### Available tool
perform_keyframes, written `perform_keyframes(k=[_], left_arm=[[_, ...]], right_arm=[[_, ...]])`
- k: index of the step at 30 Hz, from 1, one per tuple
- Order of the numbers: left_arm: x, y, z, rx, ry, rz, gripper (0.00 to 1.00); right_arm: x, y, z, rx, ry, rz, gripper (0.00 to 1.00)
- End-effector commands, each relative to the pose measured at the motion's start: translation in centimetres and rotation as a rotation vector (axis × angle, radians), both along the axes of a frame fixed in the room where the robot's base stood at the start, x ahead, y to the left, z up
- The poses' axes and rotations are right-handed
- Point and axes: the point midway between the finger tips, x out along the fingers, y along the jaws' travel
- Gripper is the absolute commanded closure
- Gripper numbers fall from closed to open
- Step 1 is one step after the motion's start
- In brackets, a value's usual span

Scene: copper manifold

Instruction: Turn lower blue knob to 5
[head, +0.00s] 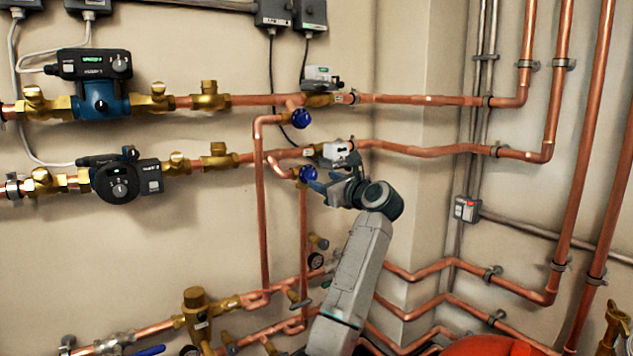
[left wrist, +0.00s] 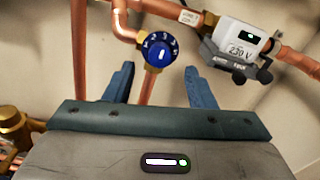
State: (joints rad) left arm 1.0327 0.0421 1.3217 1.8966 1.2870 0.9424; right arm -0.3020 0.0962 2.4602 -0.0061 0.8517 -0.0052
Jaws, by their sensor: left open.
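The lower blue knob (head: 308,174) sits on a brass valve at the end of the lower copper pipe. The numbers are too small to read surely. My left gripper (head: 322,184) is open at the knob's lower right in the head view. In the left wrist view its two fingers (left wrist: 161,82) point toward the knob, one on each side, with nothing between the tips. My right gripper is not in view.
The upper blue knob (head: 301,118) is just above. A white actuator box (head: 335,151) sits right of the lower knob, close to my gripper. A vertical copper pipe (head: 262,215) runs down on the left. Pumps (head: 122,180) are farther left.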

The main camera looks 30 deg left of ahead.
Motion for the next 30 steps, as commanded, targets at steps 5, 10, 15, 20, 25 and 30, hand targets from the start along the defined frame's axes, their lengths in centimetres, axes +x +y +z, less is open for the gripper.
perform_keyframes(k=[5, 10, 15, 20, 25, 30], left_arm=[[1.1, 2.7, -0.1, 0.001, 0.002, 0.001, 0.50], [1.7, 4.0, 0.0, 0.000, 0.001, 0.000, 0.50], [1.8, 4.2, 0.0, 0.000, 0.000, 0.000, 0.50], [1.8, 4.2, 0.0, 0.000, 0.000, -0.001, 0.52], [1.8, 4.2, 0.0, 0.001, 0.001, -0.001, 0.85], [1.8, 4.2, 0.0, 0.001, 0.002, 0.000, 0.94]], right_arm=[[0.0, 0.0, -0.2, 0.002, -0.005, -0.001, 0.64], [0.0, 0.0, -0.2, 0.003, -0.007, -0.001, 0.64], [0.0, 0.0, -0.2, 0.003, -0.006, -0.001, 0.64], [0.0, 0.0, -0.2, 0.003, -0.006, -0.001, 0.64], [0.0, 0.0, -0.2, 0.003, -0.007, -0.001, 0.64], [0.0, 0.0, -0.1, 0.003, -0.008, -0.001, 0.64]])
